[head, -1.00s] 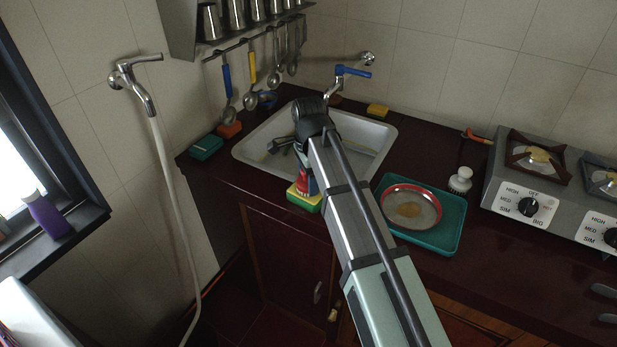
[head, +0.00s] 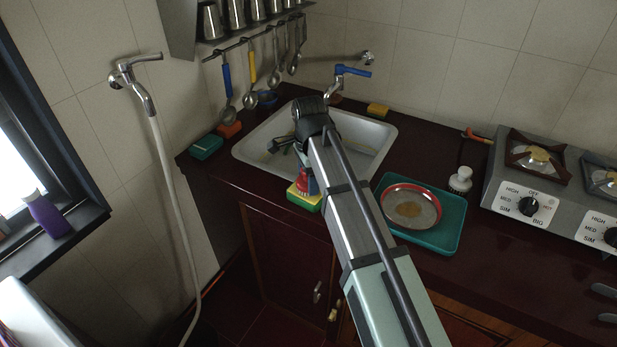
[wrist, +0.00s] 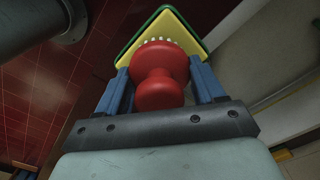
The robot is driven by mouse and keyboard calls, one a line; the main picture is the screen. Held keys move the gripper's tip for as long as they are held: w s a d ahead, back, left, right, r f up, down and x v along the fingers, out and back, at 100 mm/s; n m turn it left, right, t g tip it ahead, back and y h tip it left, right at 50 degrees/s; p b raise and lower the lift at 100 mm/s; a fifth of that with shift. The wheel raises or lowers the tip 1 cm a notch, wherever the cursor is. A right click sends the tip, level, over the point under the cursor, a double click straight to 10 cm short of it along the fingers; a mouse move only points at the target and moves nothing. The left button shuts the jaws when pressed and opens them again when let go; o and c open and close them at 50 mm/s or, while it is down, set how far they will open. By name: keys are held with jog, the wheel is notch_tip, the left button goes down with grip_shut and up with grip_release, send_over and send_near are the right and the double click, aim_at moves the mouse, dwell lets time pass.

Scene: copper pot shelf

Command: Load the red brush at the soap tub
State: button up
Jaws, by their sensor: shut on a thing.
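The red brush (head: 308,186) is in my gripper, head down, with pale bristles showing at its far edge in the wrist view (wrist: 160,66). My gripper (wrist: 160,76) has blue fingers on both sides of the brush and is shut on it. A green and yellow block-shaped thing (head: 304,203), which I take for the soap tub, stands at the sink's front edge. Its yellow top and green rim show in the wrist view (wrist: 156,25), right beyond the bristles. The bristles look close to or on the yellow top; contact is not clear. My arm hides part of it in the head view.
The white sink (head: 246,157) lies behind. A teal tray (head: 447,236) with a stained, red-rimmed plate (head: 411,206) is to the right, beside a white brush (head: 460,180) and the stove (head: 515,185). A blue-handled tap (head: 350,71) stands behind the sink.

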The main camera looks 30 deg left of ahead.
jog(key=shift+r, duration=3.45)
